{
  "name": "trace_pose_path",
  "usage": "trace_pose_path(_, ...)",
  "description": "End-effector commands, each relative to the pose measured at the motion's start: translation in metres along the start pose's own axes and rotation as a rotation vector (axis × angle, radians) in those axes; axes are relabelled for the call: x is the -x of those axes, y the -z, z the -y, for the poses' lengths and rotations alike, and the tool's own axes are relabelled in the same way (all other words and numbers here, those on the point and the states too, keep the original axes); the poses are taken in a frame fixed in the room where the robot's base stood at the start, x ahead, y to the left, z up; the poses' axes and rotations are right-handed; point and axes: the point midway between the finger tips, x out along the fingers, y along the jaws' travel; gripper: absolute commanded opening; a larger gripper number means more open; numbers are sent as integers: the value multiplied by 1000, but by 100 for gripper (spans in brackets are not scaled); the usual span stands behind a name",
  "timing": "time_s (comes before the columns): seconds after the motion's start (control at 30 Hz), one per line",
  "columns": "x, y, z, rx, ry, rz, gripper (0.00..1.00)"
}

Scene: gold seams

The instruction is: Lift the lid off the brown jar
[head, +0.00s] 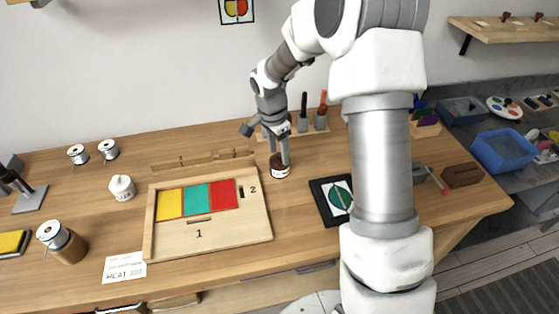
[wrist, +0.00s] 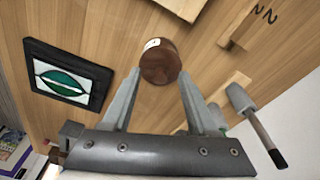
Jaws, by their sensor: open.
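The small brown jar (head: 280,171) stands on the wooden table, right of the board with coloured panels, with a pale label on its side. In the wrist view the jar (wrist: 162,64) shows its round brown top between and just beyond the fingertips. Its lid is not clearly distinct from the body in either view. My gripper (head: 279,158) points down over the jar, fingers apart. In the wrist view my gripper (wrist: 160,76) is open, with one finger to each side of the jar's top; I cannot tell whether they touch it.
The board (head: 215,235) with yellow, green and red panels lies to the left. A framed green picture (head: 338,200) lies to the right. A rack of tools (head: 304,122) stands behind the jar. A white lidded pot (head: 122,187) and spools (head: 78,154) stand at the left.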

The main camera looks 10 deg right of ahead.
Motion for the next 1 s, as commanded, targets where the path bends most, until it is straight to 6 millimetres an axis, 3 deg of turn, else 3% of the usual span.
trace_pose_path(0.03, 0, 0, 0, 0, 0, 0, 56)
trace_pose_path(0.33, 0, 0, 0, 0, 0, 0, 2)
trace_pose_path(0.77, 1, 0, 0, 1, 0, -1, 0)
trace_pose_path(1.0, 20, 3, 0, 0, 2, -2, 0)
